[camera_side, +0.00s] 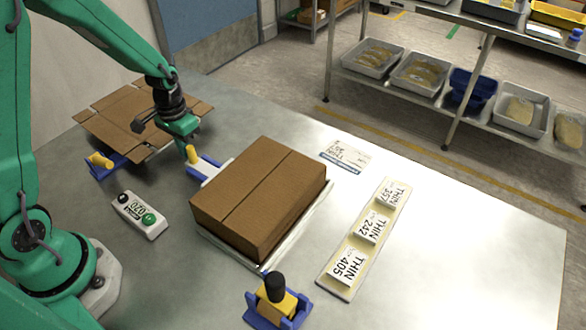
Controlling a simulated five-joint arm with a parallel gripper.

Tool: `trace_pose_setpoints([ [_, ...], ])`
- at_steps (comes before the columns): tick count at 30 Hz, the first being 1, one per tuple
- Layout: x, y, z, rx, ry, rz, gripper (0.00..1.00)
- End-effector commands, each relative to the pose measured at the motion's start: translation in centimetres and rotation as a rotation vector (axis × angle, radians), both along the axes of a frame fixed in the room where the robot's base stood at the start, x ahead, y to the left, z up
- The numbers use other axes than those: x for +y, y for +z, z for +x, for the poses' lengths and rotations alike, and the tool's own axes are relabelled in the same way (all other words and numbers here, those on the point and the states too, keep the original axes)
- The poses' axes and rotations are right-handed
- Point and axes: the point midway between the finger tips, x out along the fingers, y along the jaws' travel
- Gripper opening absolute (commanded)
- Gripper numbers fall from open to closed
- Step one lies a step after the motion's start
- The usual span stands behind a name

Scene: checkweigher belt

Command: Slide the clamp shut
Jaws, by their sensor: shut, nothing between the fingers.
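Blue fittings with yellow parts stand around a closed brown carton (262,195); I cannot tell for certain which is the clamp. One blue fitting with a yellow peg (191,154) sits at the carton's back left, on a white plate. Another, with a black-knobbed yellow block (276,302), stands in front of the carton. A third, with a yellow peg lying over (101,160), is at the left. My gripper (187,138) is shut and empty, just above or beside the back-left yellow peg. Whether it touches the peg is unclear.
A flattened carton (125,118) lies behind my gripper. A small control box with a green button (140,214) stands left of the carton. A strip of labelled pieces (338,287) and a printed card (345,157) lie to the right. The table's right side is clear.

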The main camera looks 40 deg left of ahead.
Motion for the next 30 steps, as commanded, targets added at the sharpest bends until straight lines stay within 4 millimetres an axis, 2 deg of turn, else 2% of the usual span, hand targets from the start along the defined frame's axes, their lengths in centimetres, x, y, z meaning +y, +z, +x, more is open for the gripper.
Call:
trace_pose_setpoints([
  [30, -2.9, 0.0, 0.0, 0.000, -0.002, 0.000, 0.00],
])
